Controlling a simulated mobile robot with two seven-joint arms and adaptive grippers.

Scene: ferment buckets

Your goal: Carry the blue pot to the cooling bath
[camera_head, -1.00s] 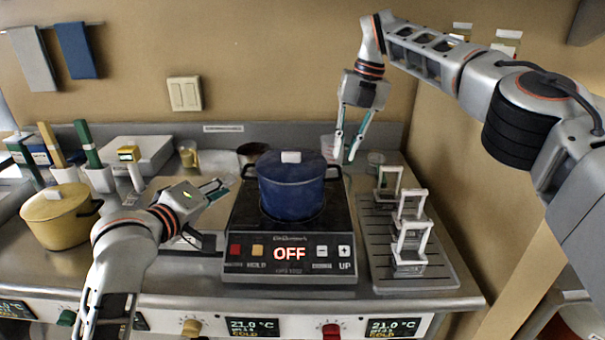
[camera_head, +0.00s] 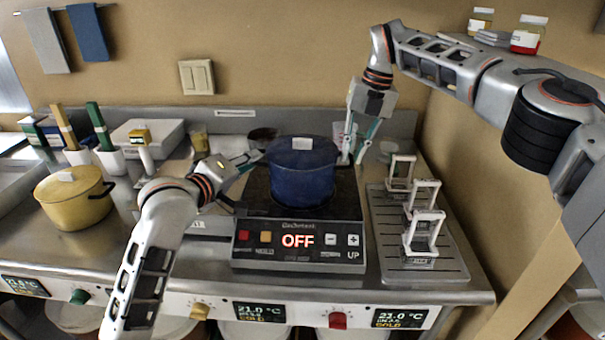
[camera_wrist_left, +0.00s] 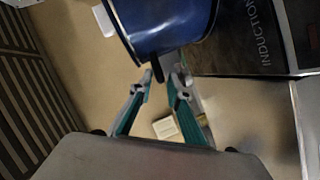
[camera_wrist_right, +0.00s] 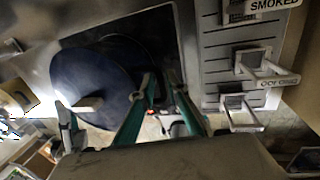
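The lidded blue pot (camera_head: 302,178) stands upright on the induction hob (camera_head: 297,240), whose display reads OFF. It also shows in the left wrist view (camera_wrist_left: 165,25) and the right wrist view (camera_wrist_right: 90,75). My left gripper (camera_head: 250,161) is at the pot's left handle. In the left wrist view its fingers (camera_wrist_left: 161,76) are apart, with the dark handle at or between the tips. My right gripper (camera_head: 352,160) points down by the pot's right side. Its fingers (camera_wrist_right: 159,82) are apart; whether the right handle lies between them is unclear. I cannot identify the cooling bath with certainty.
A yellow pot (camera_head: 72,200) stands on the counter at left, near white holders with colored handles. A metal drip tray (camera_head: 450,268) with several white-framed items lies right of the hob. A wall (camera_head: 480,160) bounds the right side. Bare counter (camera_head: 120,240) shows between yellow pot and hob.

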